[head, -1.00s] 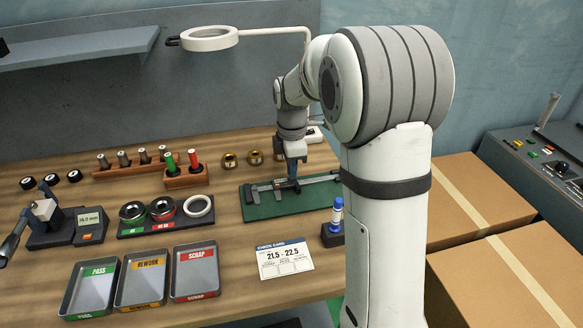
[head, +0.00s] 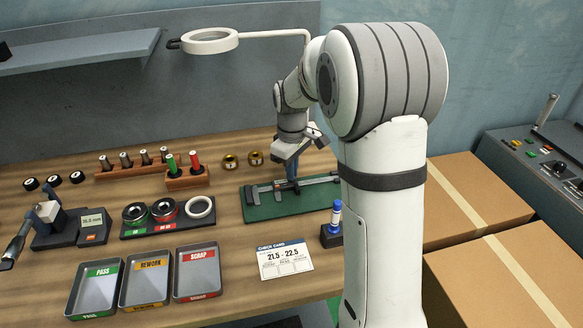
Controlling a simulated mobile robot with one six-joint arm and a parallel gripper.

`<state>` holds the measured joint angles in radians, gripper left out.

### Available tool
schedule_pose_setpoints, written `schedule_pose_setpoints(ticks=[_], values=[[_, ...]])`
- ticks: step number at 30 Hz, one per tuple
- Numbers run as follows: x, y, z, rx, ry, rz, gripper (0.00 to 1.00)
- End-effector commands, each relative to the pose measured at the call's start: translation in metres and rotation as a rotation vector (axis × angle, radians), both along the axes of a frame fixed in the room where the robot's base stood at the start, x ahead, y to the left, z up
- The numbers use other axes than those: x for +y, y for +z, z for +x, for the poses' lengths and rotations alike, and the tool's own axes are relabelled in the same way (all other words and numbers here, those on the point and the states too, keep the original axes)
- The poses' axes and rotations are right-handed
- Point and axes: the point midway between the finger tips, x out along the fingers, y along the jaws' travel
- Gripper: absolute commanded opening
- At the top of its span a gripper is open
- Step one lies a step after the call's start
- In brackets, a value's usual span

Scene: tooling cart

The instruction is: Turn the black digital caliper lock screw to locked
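The digital caliper (head: 318,181) lies on a green mat (head: 262,212) at the middle right of the wooden bench. It shows as a grey bar with dark parts; its lock screw is too small to make out and is hidden by my gripper. My gripper (head: 291,178) points down over the middle of the caliper, with its tip at or just above the caliper's slider. Whether it touches the screw, and whether the fingers are open or shut, cannot be told at this size.
A check card (head: 284,260) lies in front of the mat. A blue-capped marker in a dark holder (head: 332,234) stands at its right front. Ring gauges on a dark tray (head: 168,228) and three labelled trays (head: 197,293) are at left. A lamp (head: 211,41) hangs above.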

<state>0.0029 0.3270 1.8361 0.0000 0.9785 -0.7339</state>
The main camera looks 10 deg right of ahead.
Motion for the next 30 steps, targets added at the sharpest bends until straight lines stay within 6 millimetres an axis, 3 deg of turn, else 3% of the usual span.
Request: schedule_pose_setpoints(ticks=[18,30], values=[[0.0001,0.0004,0.0001,0.0,-0.551,0.0,0.0],[0.0,0.0001,0.0,0.0,-0.741,0.0,0.0]])
